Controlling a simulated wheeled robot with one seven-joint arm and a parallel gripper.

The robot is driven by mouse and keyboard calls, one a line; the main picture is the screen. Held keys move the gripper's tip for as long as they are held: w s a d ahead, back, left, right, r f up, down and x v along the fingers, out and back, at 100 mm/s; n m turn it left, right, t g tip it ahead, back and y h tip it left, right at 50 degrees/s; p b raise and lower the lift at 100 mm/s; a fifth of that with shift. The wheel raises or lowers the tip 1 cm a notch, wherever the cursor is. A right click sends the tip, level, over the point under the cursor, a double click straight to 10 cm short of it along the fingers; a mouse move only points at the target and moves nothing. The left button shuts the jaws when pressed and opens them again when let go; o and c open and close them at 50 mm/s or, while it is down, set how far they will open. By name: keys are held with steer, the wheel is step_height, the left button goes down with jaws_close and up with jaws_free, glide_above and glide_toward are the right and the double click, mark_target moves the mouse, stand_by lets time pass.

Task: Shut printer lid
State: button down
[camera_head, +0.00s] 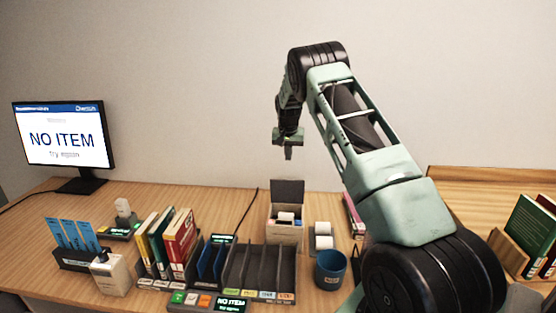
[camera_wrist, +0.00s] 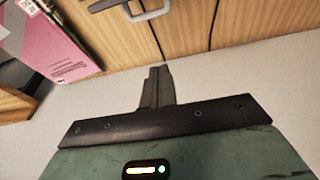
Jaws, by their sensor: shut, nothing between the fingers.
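The printer (camera_head: 286,229) is a small beige box on the desk in the head view. Its dark lid (camera_head: 287,191) stands raised at the back, so it is open. A white paper roll shows inside the printer's opening. My gripper (camera_head: 288,154) is above the lid and points down, apart from it, in front of the wall. Its fingers are closed together and hold nothing. In the wrist view my gripper (camera_wrist: 156,85) shows as one narrow dark shape. The printer cannot be made out for sure there.
White rolls (camera_head: 323,236) stand right of the printer, with a blue mug (camera_head: 330,269) in front. A dark divided sorter (camera_head: 259,270) is at the front left of the printer. Books (camera_head: 165,240) and a monitor (camera_head: 62,138) are farther left. A pink item (camera_wrist: 48,38) shows in the wrist view.

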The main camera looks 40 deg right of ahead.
mark_target(288, 189)
step_height(288, 189, down, 8)
steer(key=s+a+p, duration=0.1)
steer(key=p, duration=0.4)
steer(key=shift+a, duration=0.25)
steer(key=shift+s+a, duration=0.1)
steer(key=shift+s, duration=0.05)
steer(key=shift+s+a+r+t+h+b, duration=0.2)
steer(key=shift+t+h+b, duration=0.1)
steer(key=shift+b, duration=0.25)
